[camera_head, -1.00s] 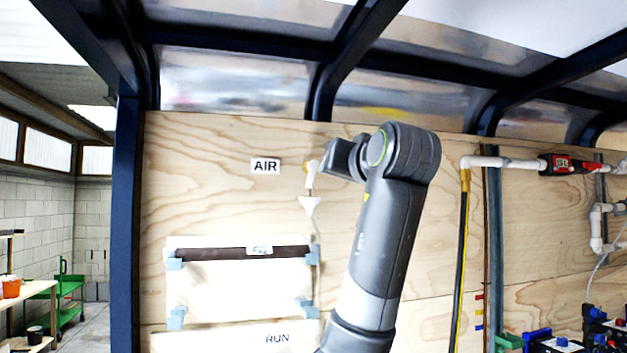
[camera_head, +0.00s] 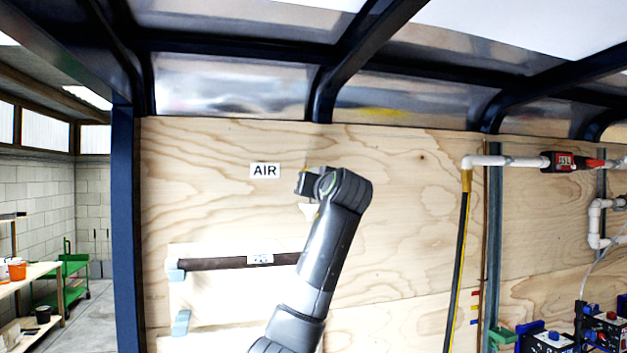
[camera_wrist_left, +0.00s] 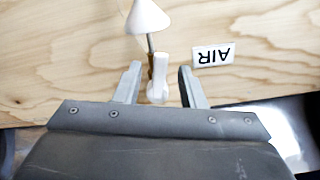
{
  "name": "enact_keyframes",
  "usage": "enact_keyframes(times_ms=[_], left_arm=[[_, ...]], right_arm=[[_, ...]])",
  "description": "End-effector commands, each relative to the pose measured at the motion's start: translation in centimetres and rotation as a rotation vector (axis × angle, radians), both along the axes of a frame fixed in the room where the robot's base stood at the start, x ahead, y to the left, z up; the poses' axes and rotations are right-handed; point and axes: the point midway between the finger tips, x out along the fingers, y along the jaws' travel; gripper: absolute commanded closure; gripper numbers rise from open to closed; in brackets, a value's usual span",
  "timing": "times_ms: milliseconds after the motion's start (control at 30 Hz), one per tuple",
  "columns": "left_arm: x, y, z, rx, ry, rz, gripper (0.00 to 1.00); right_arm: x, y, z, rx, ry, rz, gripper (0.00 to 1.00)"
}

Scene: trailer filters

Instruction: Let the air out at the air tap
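The air tap is on the plywood wall by the AIR label (camera_head: 265,171). In the left wrist view its white lever (camera_wrist_left: 158,75) and a thin brass-coloured stem (camera_wrist_left: 151,45) show, with a white funnel (camera_wrist_left: 147,17) beyond. The AIR label appears upside down there (camera_wrist_left: 213,55). My left gripper (camera_wrist_left: 160,68) is open, its two fingers on either side of the lever, with a visible gap on each side. In the head view my left wrist hides the tap; part of the funnel (camera_head: 309,210) shows below it. My right gripper is not in view.
A dark bar with a small label (camera_head: 225,262) runs across a white panel below the tap. White pipework (camera_head: 505,161) with a red device (camera_head: 560,161) is at the right. A yellow-black strip (camera_head: 459,260) runs down the wall. Plywood left of the label is clear.

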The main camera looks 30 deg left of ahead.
Motion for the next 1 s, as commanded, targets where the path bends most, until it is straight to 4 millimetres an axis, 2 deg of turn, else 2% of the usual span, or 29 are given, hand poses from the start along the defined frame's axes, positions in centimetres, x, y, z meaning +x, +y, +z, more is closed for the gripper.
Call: enact_keyframes(times_ms=[333,633,1000], left_arm=[[0.28,0.32,-0.1,-0.001,0.001,0.0,0.64],[0.25,0.3,-0.07,0.0,0.0,0.0,1.0],[0.12,0.39,-0.06,0.028,0.033,0.0,1.0]], right_arm=[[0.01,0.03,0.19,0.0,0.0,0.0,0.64],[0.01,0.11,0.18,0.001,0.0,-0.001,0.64],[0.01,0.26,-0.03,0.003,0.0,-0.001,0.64]])
